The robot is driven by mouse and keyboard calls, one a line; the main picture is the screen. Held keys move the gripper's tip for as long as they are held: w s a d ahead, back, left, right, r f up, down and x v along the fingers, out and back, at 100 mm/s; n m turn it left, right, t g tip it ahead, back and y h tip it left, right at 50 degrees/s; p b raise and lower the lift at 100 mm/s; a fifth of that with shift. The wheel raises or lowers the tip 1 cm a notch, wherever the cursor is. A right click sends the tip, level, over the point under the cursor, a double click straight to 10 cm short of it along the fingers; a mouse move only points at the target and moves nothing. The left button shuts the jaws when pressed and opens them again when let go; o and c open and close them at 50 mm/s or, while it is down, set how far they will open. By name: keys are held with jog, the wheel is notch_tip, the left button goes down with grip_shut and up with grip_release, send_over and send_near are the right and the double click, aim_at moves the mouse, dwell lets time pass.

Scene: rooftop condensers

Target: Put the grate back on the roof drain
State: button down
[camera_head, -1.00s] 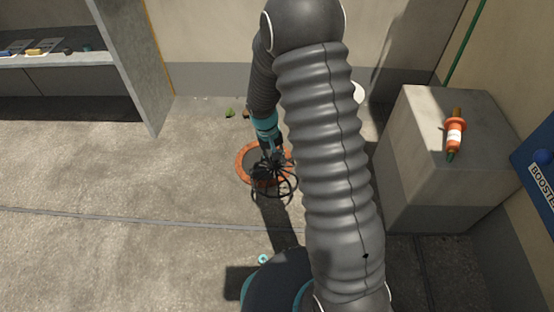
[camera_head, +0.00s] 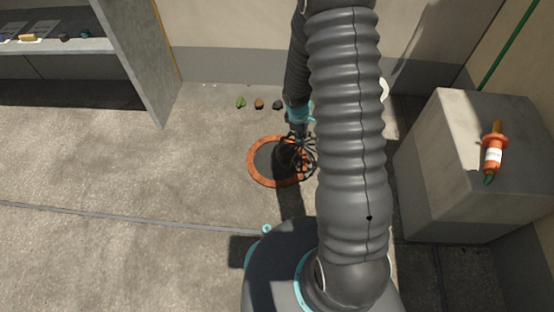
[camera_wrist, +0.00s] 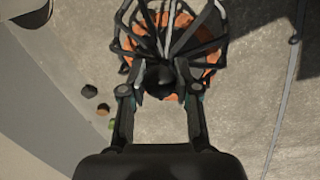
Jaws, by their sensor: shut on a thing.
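The grate is a black domed wire cage (camera_head: 304,160). My gripper (camera_wrist: 160,88) is shut on the dark knob at its top, and the grate also shows in the wrist view (camera_wrist: 168,35). The roof drain (camera_head: 254,170) is an orange-red ring with a dark grey inside, set in the floor. In the head view the grate overlaps the right side of the drain. In the wrist view the orange ring (camera_wrist: 209,56) shows through the bars. I cannot tell how high the grate is above the ring. My arm hides part of the grate's right side.
A green leaf (camera_head: 240,102), a brown lump (camera_head: 259,104) and a dark lump (camera_head: 278,104) lie behind the drain. A concrete block (camera_head: 450,180) with an orange-and-white item (camera_head: 493,152) stands right. A shelf (camera_head: 60,47) stands left. Floor left of the drain is clear.

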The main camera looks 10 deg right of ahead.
jog(key=n, duration=0.1)
jog(key=d+f+n, duration=0.1)
jog(key=n, duration=0.2)
jog(key=shift+s+d+f+t, duration=0.25)
jog(key=shift+s+d+t, duration=0.05)
jog(key=shift+s+t, duration=0.1)
jog(key=shift+f+n, duration=0.15)
jog(key=shift+n, duration=0.25)
jog(key=shift+w+a+f, duration=0.1)
jog(key=shift+f, duration=0.1)
jog(key=w+a+f+b, duration=0.2)
jog(key=w+a+f, duration=0.5)
jog(key=f, duration=0.3)
jog(key=shift+w+a+f+b, duration=0.2)
jog(key=shift+a+f+b, duration=0.15)
jog(key=shift+a, duration=0.4)
jog(key=shift+f, duration=0.15)
jog(key=c, duration=0.8)
grip_release()
jog(key=shift+c, duration=0.2)
